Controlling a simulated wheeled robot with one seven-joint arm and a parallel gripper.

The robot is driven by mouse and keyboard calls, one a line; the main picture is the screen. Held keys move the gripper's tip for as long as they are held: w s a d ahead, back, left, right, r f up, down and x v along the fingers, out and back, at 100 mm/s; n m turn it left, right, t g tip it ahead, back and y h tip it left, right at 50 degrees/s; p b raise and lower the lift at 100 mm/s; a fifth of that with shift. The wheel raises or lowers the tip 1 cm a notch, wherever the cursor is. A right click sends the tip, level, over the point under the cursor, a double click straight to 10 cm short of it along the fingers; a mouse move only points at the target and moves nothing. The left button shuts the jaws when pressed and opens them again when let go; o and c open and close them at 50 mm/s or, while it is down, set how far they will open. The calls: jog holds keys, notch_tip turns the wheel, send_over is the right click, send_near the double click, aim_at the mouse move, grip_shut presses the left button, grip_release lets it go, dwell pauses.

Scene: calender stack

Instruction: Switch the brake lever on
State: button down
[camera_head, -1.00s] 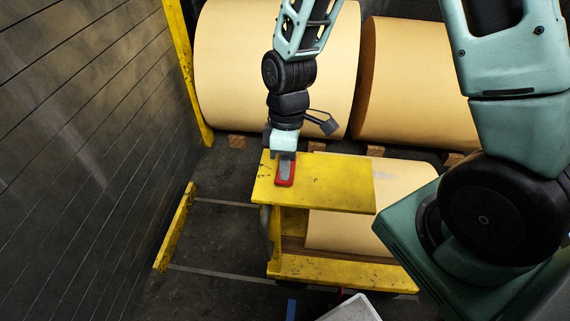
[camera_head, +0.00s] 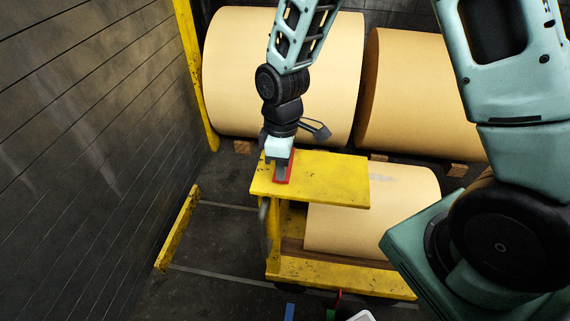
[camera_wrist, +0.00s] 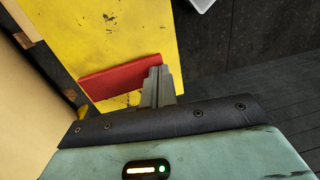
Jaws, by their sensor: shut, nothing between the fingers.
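The red brake lever (camera_wrist: 120,77) sits on a yellow metal plate (camera_head: 330,185), near the plate's left end in the head view. In the head view only a red edge of the lever (camera_head: 290,168) shows, because my gripper (camera_head: 281,178) covers much of it. My gripper is shut and empty, pointing down at the lever. In the wrist view, the closed grey fingers (camera_wrist: 156,72) are at the right end of the lever, close to it or touching. I cannot tell whether they press on it. The lever appears low against the plate; its exact angle is unclear.
The plate belongs to a yellow cart carrying a cream roll (camera_head: 350,230). Two larger rolls (camera_head: 285,75) (camera_head: 425,95) lie behind. A dark slatted wall (camera_head: 90,140) and a yellow floor rail (camera_head: 178,230) are at left. Dark floor between rail and cart is clear.

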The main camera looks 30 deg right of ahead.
jog(key=shift+s+a+f, duration=0.15)
jog(key=shift+s+f, duration=0.05)
jog(key=shift+f, duration=0.2)
jog(key=shift+s+f, duration=0.2)
dwell(0.3)
jog(key=r+p, duration=0.3)
jog(key=r, duration=0.1)
jog(key=shift+s+a+r, duration=0.1)
jog(key=shift+s+a, duration=0.05)
jog(key=shift+a, duration=0.2)
notch_tip(320, 180, up, 10)
jog(key=s+a+b, duration=0.1)
jog(key=s, duration=0.1)
jog(key=shift+s+a, duration=0.15)
jog(key=shift+a, duration=0.1)
jog(key=s+a+r+m, duration=0.1)
jog(key=s+r, duration=0.1)
jog(key=s, duration=0.6)
jog(key=s+a+r+m+t, duration=0.1)
jog(key=s+a+m, duration=0.1)
jog(key=s, duration=0.6)
jog(key=shift+a+r, duration=0.15)
jog(key=shift+r, duration=0.25)
